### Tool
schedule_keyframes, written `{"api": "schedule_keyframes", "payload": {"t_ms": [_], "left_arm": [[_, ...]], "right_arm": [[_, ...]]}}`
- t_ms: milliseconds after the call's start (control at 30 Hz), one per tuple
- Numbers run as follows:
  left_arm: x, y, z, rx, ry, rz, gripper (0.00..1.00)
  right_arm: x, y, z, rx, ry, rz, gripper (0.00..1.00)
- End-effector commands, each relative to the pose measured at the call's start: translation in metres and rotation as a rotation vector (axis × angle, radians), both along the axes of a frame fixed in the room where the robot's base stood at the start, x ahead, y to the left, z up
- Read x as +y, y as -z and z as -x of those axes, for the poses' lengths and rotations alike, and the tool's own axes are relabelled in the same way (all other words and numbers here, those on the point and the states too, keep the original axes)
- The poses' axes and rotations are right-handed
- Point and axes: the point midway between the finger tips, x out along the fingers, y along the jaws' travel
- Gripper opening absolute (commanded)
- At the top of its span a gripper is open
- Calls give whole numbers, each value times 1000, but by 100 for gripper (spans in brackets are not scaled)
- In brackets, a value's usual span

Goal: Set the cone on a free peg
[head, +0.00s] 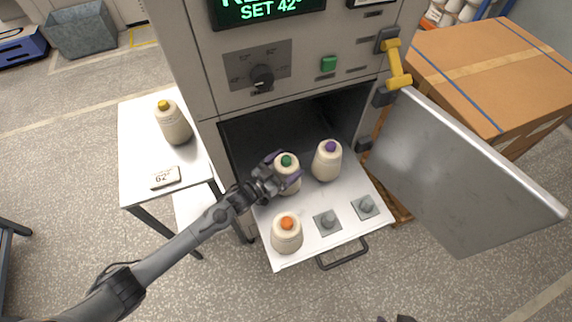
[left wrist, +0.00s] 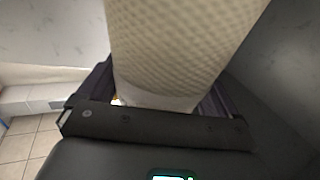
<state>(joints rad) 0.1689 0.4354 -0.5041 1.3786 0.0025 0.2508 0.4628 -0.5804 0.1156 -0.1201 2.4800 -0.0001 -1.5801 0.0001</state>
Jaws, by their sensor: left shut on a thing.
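My left gripper (head: 279,180) is shut on the cream cone with a green tip (head: 287,160), over the back left of the pulled-out tray (head: 347,241). The cone is roughly upright; I cannot tell whether its base touches the tray. Its textured side fills the middle of the left wrist view (left wrist: 180,45), between the fingers. Two bare pegs, one at middle front (head: 327,221) and one at right front (head: 366,206), stand on square plates. An orange-tipped cone (head: 287,239) is at the front left, a purple-tipped cone (head: 326,165) behind.
The oven door (head: 460,175) hangs open to the right of the tray. A side table (head: 140,150) on the left holds a yellow-tipped cone (head: 174,126) and a small display (head: 165,178). Dark tips at the bottom edge may be my right gripper (head: 395,319). A cardboard box (head: 500,70) stands at right.

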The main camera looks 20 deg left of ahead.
Motion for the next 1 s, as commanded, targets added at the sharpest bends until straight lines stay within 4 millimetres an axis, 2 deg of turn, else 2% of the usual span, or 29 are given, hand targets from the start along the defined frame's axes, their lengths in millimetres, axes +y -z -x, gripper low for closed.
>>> {"api": "schedule_keyframes", "payload": {"t_ms": [133, 167, 200, 567, 667, 1000], "left_arm": [[0, 2, -1, -3, 0, 1, 26], [0, 2, -1, -3, 0, 1, 96], [0, 1, -1, -3, 0, 1, 100], [3, 4, 6, 3, 0, -1, 100], [8, 3, 16, 2, 0, -1, 100], [34, 3, 67, 1, 0, 0, 100]], "right_arm": [[0, 3, 0, 0, 1, -1, 43], [0, 2, 0, 0, 1, -1, 43], [0, 2, 0, 0, 1, -1, 43], [-1, 1, 0, 0, -2, 3, 43], [-2, -1, 0, 0, -4, 7, 43], [-2, -7, 0, 0, -6, 9, 43]]}}
